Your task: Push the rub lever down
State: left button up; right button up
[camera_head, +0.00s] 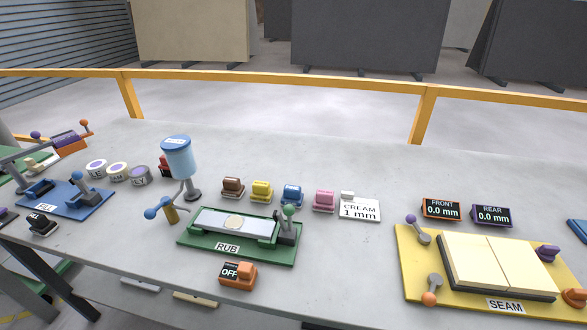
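The green RUB board (270,252) lies left of the middle of the slab. At its right end a short lever with a green ball knob (289,210) stands roughly upright on a grey mount. A pale strip with a round beige disc (234,222) lies along the board, left of the lever. Neither of my grippers shows in this view.
An orange switch block reading OFF (238,275) sits in front of the board. A blue cup (178,158) on a stand is behind left. Coloured blocks, including a pink one (324,201), line up behind. A yellow SEAM board (415,280) is at right.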

aim_at(289, 210)
jog(key=k+j+z, duration=0.35)
jog(key=j, duration=0.15)
jog(key=k+j+z, duration=0.4)
jog(key=i, duration=0.05)
